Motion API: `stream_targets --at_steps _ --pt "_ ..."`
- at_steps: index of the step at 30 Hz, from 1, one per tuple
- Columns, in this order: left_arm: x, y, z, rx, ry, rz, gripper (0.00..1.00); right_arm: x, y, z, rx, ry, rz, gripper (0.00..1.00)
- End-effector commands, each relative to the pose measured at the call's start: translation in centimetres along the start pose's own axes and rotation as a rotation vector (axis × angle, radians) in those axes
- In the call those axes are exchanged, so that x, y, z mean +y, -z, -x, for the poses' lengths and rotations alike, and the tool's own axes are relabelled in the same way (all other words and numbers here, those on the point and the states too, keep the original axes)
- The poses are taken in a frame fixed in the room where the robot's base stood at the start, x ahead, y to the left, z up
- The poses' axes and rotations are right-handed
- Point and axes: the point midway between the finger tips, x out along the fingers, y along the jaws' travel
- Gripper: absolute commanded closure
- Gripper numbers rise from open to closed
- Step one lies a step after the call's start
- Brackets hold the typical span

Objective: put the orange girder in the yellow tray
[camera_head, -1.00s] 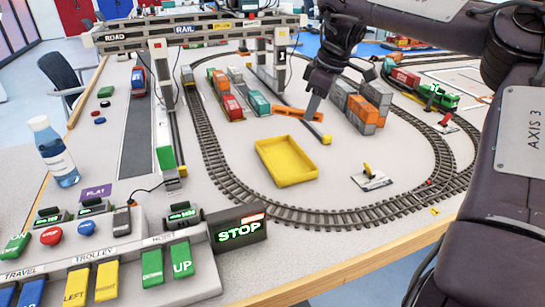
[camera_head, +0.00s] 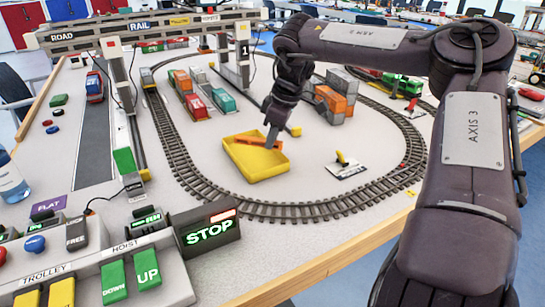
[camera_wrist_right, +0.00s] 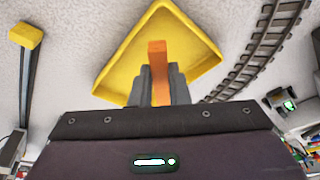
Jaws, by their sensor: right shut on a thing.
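The yellow tray (camera_head: 262,170) lies on the table inside the loop of track, left of my right gripper. My right gripper (camera_head: 271,140) points down over the tray's far right part. It is shut on the orange girder (camera_head: 245,140). In the right wrist view the girder (camera_wrist_right: 157,58) stands out between the two fingers (camera_wrist_right: 159,85), in front of the yellow tray (camera_wrist_right: 190,35). The girder appears over the tray's inside; whether it touches the floor of the tray I cannot tell. My left gripper is not in view.
The control panel with the STOP sign (camera_head: 207,231) stands at the front left. A small plate with a yellow lever (camera_head: 344,164) lies right of the tray. Stacked containers (camera_head: 335,100) and the gantry crane (camera_head: 150,32) stand farther back.

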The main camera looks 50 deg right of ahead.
Motion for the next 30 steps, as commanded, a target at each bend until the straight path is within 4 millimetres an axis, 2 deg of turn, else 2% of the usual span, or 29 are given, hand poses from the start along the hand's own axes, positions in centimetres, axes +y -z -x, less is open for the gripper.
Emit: stream_targets --at_steps 10,19,20,24,30 --pt "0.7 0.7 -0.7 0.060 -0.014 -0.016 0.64 0.0 -1.4 -5.1 -0.001 0.003 -0.001 1.00" --pt "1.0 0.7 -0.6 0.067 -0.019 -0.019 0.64 0.0 -1.5 -5.4 -0.001 0.000 0.000 1.00" --pt "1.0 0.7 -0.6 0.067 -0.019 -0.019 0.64 0.0 -1.5 -5.4 -0.001 0.000 0.000 0.83" --pt "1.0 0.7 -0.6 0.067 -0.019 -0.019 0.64 0.0 -1.5 -5.4 -0.001 0.000 0.000 0.65" --pt "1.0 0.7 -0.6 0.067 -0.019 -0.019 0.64 0.0 -1.5 -5.4 -0.001 0.000 0.000 0.63"
